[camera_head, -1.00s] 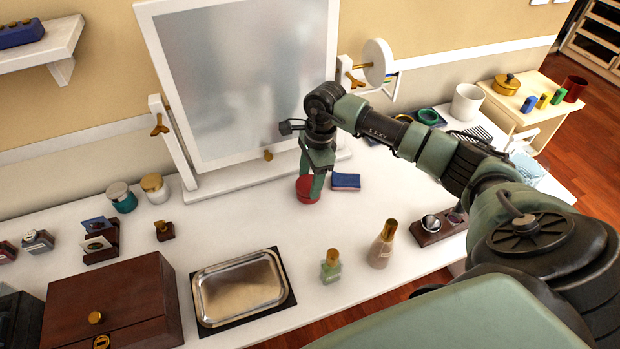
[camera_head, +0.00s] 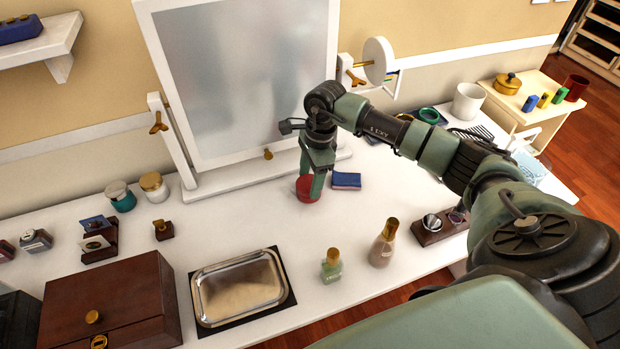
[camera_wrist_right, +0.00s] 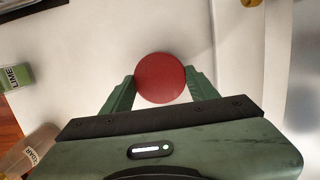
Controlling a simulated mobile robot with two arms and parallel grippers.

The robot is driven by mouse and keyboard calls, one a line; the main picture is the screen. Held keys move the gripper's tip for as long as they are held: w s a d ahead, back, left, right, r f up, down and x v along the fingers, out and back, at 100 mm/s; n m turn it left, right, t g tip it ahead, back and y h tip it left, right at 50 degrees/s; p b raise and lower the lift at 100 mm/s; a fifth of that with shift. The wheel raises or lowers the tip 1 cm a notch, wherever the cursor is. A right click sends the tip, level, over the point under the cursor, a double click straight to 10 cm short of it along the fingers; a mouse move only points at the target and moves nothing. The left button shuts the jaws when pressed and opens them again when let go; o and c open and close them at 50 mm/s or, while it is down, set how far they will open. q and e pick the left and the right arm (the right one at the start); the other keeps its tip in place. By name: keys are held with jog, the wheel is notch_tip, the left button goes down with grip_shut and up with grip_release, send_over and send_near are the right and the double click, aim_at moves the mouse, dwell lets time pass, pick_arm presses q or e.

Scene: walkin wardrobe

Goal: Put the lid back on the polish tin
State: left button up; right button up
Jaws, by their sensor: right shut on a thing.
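A round red lid (camera_wrist_right: 160,78) shows from above in the right wrist view as a plain flat disc. In the head view the red piece (camera_head: 304,190) stands on the white tabletop in front of the mirror, partly covered by my fingers. I see no separate open tin; whether the tin is under the lid cannot be told. My right gripper (camera_head: 311,181) points down, its green fingers on either side of the red piece, shut on it. The fingers also show in the right wrist view (camera_wrist_right: 162,83), touching opposite sides of the disc. My left gripper is out of view.
A blue block-like item (camera_head: 346,181) lies just right of the red piece. The mirror (camera_head: 240,80) stands close behind. In front are a metal tray (camera_head: 203,312), a green bottle (camera_head: 332,268) and a tan bottle (camera_head: 382,248). The tabletop left of the gripper is clear.

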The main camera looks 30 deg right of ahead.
dwell(0.3)
jog(key=o, duration=1.7)
jog(key=shift+r, duration=0.1)
jog(key=shift+r+p, duration=2.05)
jog(key=shift+r, duration=1.4)
grip_shut()
